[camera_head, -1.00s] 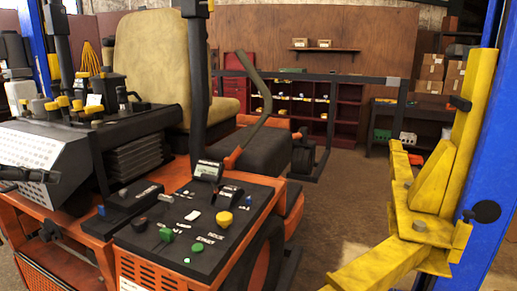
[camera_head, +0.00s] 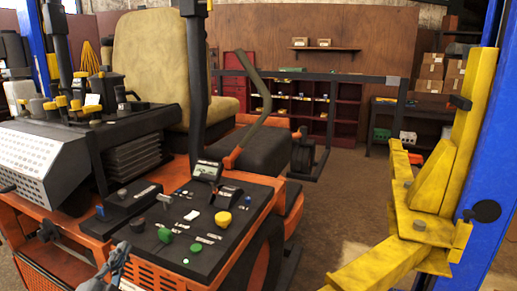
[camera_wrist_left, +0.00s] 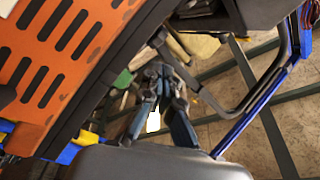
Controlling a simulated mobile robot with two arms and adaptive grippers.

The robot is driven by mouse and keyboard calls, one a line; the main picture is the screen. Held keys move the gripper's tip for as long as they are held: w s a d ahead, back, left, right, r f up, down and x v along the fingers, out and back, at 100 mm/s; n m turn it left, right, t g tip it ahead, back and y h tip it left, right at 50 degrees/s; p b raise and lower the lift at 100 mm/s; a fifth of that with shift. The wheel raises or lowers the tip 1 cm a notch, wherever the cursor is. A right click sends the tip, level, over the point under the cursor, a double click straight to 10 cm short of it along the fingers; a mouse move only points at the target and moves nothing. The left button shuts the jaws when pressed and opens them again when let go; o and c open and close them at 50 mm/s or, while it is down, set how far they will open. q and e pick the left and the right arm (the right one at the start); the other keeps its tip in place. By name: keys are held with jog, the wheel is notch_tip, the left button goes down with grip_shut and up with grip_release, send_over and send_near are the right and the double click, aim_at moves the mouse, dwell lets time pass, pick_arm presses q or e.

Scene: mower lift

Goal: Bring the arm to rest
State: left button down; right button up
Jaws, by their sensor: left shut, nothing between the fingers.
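My left gripper (camera_head: 121,250) shows at the bottom left of the head view, in front of the orange mower's side below the control panel (camera_head: 165,262). It is shut and empty. In the left wrist view its blue-grey fingers (camera_wrist_left: 158,68) point up the picture, beside the panel's edge and a green knob (camera_wrist_left: 122,79). I cannot tell whether they touch anything. The panel has green knobs (camera_head: 165,235), a yellow button (camera_head: 223,219) and a small display (camera_head: 207,171). My right gripper is in neither view.
The mower's yellow seat (camera_head: 150,60) and black post (camera_head: 197,90) stand behind the panel. A yellow lift arm (camera_head: 425,225) on a blue column (camera_head: 495,190) stands at the right. Brown floor (camera_head: 345,200) lies open between them.

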pick_arm(q)
jog(key=s+d+f+n+g+y, duration=0.1)
jog(key=s+f+n+g, duration=0.35)
jog(key=f, duration=0.45)
jog(key=s+f+n+g+y, duration=0.1)
jog(key=s+f+n+g, duration=0.25)
jog(key=s+f, duration=0.35)
jog(key=s+d+f+n+g+h, duration=0.1)
jog(key=s+d+f+g, duration=0.3)
jog(key=s+f, duration=0.3)
jog(key=s+d+f+n+g+h, duration=0.15)
jog(key=s+d+f+g, duration=0.25)
jog(key=s, duration=0.5)
notch_tip(320, 180, down, 29)
jog(key=s+m+g+b, duration=0.1)
jog(key=b, duration=0.3)
jog(key=s+a+f+g+b, duration=0.1)
jog(key=s+a+f+b, duration=0.2)
jog(key=s+f, duration=1.4)
notch_tip(320, 180, down, 4)
jog(key=shift+s+r, duration=0.2)
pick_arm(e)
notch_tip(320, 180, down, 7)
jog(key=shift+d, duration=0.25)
